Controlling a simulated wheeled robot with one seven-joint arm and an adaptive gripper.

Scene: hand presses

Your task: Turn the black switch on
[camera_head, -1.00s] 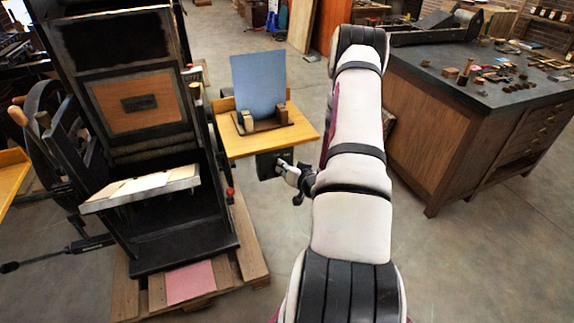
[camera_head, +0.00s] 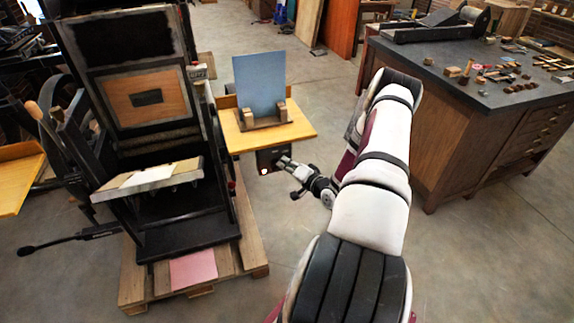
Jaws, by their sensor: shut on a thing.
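The black switch is on a dark box (camera_head: 264,157) mounted under the front edge of a small wooden shelf, left of my arm. A small bright spot with a reddish tint (camera_head: 264,171) shows low on the box's front. My gripper (camera_head: 282,161) is at the right part of the box's front, reaching in from the right. Its jaws are shut on the black switch; the fingertips hide most of the switch, so its exact position cannot be read.
The wooden shelf (camera_head: 300,131) just above holds a blue-grey sheet (camera_head: 259,86) in a wooden stand. A large black hand press (camera_head: 150,200) stands close on the left on a pallet (camera_head: 250,245). A dark-topped workbench (camera_head: 455,75) stands right. Open floor lies below the shelf.

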